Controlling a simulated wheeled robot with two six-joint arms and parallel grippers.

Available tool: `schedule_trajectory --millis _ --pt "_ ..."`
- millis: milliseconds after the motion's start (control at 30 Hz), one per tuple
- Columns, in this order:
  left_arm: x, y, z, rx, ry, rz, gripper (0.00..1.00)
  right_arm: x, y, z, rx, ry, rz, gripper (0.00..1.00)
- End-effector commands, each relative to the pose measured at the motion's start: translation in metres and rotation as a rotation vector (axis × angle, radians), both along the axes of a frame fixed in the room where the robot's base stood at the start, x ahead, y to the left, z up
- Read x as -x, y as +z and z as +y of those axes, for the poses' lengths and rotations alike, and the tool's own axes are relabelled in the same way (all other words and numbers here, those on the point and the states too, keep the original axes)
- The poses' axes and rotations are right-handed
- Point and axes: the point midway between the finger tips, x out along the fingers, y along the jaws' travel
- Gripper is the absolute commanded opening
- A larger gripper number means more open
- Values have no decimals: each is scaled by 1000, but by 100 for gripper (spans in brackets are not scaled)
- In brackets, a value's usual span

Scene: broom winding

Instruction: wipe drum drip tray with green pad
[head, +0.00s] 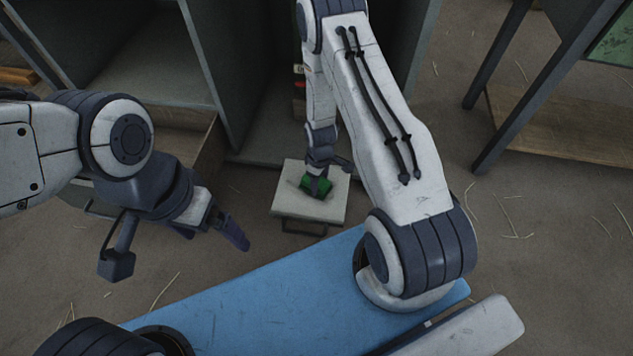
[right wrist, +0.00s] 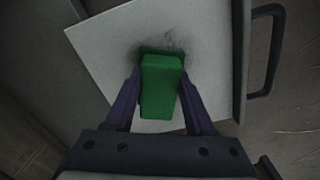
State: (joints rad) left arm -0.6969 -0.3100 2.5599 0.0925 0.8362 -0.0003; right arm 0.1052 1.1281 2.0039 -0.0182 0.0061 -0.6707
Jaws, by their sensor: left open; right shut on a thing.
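The green pad (right wrist: 161,85) is a small block between the fingers of my right gripper (right wrist: 160,100), which is shut on it. In the head view the pad (head: 316,186) and my right gripper (head: 318,182) are over the middle of the pale square tray (head: 285,203). A dark smudge shows on the tray (right wrist: 105,50) around the pad's far end in the right wrist view. The pad appears to be at the tray's surface; firm contact cannot be told. My left gripper (head: 222,232) is open and empty, left of the tray.
The tray has a dark handle (head: 304,229) at its front, also seen in the right wrist view (right wrist: 268,50). Grey cabinet panels (head: 222,75) stand behind and left. A table with dark legs (head: 520,95) stands at the right. Straw litters the open floor (head: 560,220).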

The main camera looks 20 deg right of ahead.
Motion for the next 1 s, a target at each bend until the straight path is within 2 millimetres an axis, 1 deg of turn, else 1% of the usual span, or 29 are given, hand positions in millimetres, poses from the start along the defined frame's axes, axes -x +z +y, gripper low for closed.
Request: schedule_trajectory --millis 33,133,233,433,500,833,1000 --pt "0 -1 0 0 0 0 100 4 -2 -4 0 -2 4 0" --pt "0 -2 0 0 0 0 100 8 -3 -9 -1 -2 4 0" --pt "0 -1 0 0 0 0 100 12 -3 -8 -1 0 7 0" --pt "0 2 0 0 0 0 100 27 -2 2 -2 2 12 0" --pt "0 6 0 0 0 0 100 33 -1 6 -2 1 15 0" --pt "0 11 0 0 0 0 100 44 0 14 -1 2 13 0" --pt "0 19 0 0 0 0 100 56 2 22 -1 4 14 0"
